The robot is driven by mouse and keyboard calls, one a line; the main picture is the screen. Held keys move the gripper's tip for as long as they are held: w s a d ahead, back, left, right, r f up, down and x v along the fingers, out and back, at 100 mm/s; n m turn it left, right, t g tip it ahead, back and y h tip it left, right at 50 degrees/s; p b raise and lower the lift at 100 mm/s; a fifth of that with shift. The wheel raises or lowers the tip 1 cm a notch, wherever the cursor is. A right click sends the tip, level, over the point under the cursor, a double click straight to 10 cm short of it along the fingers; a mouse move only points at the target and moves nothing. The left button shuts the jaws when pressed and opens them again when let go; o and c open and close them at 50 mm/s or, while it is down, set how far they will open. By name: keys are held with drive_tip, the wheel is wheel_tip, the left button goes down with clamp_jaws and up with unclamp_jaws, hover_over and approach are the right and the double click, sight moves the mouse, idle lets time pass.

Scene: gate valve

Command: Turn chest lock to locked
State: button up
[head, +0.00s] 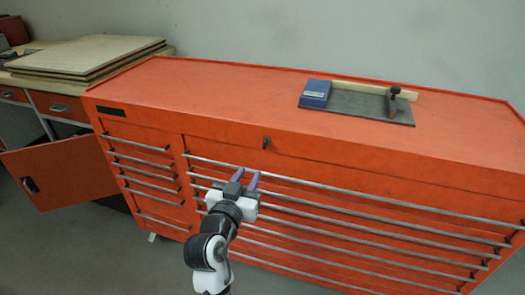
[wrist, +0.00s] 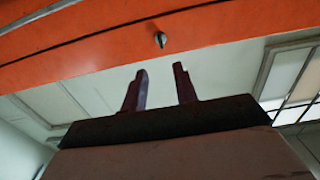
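The orange tool chest (head: 330,155) has a small dark lock (head: 266,142) on its upper front face, just below the top edge. My gripper (head: 246,177) is in front of the chest, below and slightly left of the lock in the head view. Its two purplish fingers are apart with nothing between them. In the wrist view my gripper (wrist: 160,73) points toward the lock, with a gap between. I cannot tell the lock's exact setting.
Long drawer handles (head: 350,185) run across the chest front near my gripper. A blue box (head: 316,94) and a dark plate with a clamp-like tool (head: 391,101) lie on top. An orange cabinet door (head: 62,172) hangs open at left, below a bench with stacked boards (head: 88,55).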

sight(264, 146)
drive_tip(key=p+x, duration=0.3)
drive_tip(key=x, duration=1)
drive_tip(key=shift+w+p, duration=0.15)
drive_tip(key=shift+p, duration=0.2)
clamp_jaws()
